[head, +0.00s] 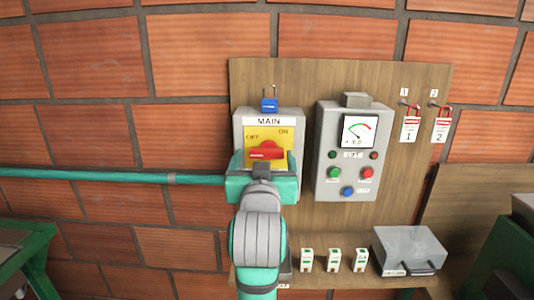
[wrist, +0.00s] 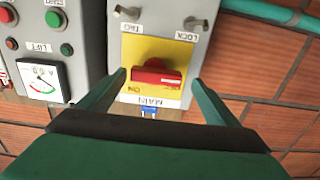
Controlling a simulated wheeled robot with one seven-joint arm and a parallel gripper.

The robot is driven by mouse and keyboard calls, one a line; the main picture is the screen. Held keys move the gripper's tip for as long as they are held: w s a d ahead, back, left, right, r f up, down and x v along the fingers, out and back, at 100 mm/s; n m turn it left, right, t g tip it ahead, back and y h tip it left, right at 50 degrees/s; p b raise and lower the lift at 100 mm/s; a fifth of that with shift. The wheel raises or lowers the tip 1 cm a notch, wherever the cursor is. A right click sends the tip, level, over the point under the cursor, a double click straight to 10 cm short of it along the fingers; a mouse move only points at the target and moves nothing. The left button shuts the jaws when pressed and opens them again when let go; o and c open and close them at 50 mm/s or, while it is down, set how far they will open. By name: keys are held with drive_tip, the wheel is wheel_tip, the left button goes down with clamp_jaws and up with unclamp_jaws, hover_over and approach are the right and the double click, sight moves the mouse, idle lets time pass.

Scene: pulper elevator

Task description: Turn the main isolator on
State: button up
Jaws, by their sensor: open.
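The main isolator is a grey box (head: 240,122) labelled MAIN with a yellow plate marked OFF at left and ON at upper right. Its red rotary handle (head: 266,150) lies about horizontal; it also shows in the upside-down wrist view (wrist: 157,77). My gripper (head: 262,162) is open in front of the lower part of the isolator. In the wrist view the fingers (wrist: 160,82) stand on either side of the handle, with gaps to both. I cannot tell how deep they reach. In the head view my gripper hides the isolator's lower part.
A blue padlock (head: 269,106) hangs above the isolator. To the right is a grey control box (head: 325,150) with a gauge and coloured buttons. Two red tagged padlocks (head: 410,129) (head: 441,130) hang farther right.

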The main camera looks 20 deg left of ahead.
drive_tip(key=shift+w+a, duration=0.15)
drive_tip(key=shift+w, duration=0.65)
drive_tip(key=shift+s, duration=0.2)
drive_tip(key=c, duration=0.3)
drive_tip(key=shift+d, duration=0.3)
drive_tip(key=c, duration=0.8)
drive_tip(key=shift+o, duration=0.2)
drive_tip(key=shift+a, duration=0.15)
